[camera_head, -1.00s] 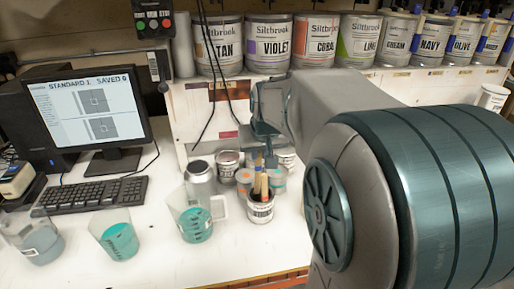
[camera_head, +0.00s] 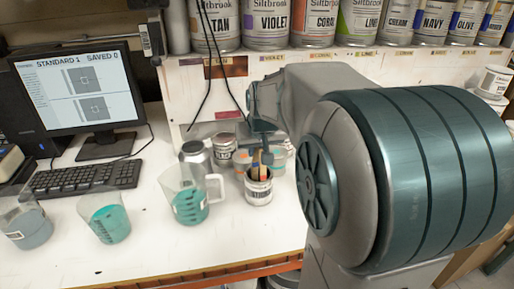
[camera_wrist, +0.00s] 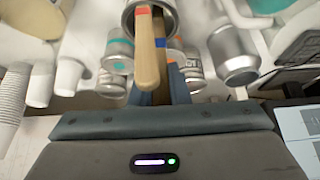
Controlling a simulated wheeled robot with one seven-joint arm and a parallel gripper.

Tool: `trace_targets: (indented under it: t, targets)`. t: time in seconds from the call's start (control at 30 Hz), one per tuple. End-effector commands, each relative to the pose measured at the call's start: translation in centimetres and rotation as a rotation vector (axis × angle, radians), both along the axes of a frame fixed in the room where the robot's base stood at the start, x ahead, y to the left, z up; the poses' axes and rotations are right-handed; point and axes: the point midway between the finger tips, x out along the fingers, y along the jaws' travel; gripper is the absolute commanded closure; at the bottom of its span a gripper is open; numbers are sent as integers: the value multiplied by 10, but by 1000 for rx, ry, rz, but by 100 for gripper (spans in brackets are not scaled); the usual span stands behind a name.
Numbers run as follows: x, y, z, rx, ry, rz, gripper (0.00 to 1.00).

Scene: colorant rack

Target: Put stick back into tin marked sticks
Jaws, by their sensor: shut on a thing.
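The sticks tin (camera_head: 258,189), a small white-labelled tin, stands upright on the white bench in the head view. Wooden sticks with coloured bands stand up from its mouth. My gripper (camera_head: 264,148) is above the tin, pointing down. The stick's far end reaches the mouth of the tin (camera_wrist: 168,12). A blue-banded stick shows beside it. How deep the held stick sits in the tin is hidden.
A clear jug of teal liquid (camera_head: 188,206) stands close left of the tin. A silver can (camera_head: 195,156) and several small tins stand behind. Large paint tins line the shelf above.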

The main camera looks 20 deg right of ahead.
Motion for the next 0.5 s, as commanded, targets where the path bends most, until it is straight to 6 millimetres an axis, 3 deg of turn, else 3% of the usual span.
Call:
trace_targets:
  t: [0.33,0.37,0.43,0.5]
  targets:
    - [1,0,-3,0,-1,0,100]
    - [1,0,-3,0,-1,0,82]
    - [1,0,-3,0,-1,0,62]
    - [1,0,-3,0,-1,0,59]
